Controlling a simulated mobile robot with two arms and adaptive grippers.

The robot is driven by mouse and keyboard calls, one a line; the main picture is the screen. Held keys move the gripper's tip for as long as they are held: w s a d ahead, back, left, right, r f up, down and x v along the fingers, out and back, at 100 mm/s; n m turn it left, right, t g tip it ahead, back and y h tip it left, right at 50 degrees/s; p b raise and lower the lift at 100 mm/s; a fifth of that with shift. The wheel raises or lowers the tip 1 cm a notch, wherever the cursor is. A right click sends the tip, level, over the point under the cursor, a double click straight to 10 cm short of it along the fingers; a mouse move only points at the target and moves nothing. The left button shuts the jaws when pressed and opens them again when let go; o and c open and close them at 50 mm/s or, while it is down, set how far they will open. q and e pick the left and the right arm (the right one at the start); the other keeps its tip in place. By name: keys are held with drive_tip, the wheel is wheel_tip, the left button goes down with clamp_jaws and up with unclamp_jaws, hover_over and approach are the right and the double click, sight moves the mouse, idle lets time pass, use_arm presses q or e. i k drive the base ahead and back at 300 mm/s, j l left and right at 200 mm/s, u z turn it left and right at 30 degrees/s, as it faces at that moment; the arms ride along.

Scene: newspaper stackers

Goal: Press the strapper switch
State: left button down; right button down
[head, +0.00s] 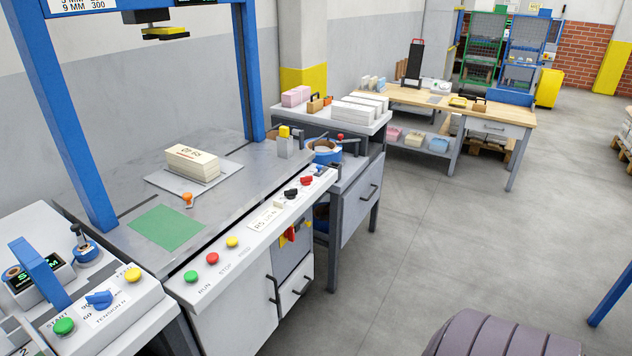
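A metal-topped machine table (228,205) with a blue arch (245,70) fills the left of the head view. On its front panel are a green button (190,276), a red button (212,258) and a yellow button (232,242). Black and red controls (298,188) sit farther along the panel. A separate grey-white unit at the lower left carries a green start button (64,326), a blue tension knob (99,299) and a yellow button (133,275). I cannot tell which control is the strapper switch. Neither gripper is in view.
A paper stack (193,163) lies on a plate on the machine table, near a green pad (167,228). A side table with white stacks (350,113) and a wooden bench (430,98) stand behind. The grey floor (440,235) at right is mostly clear.

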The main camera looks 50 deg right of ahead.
sight(290, 232)
drive_tip(key=z, duration=1.4)
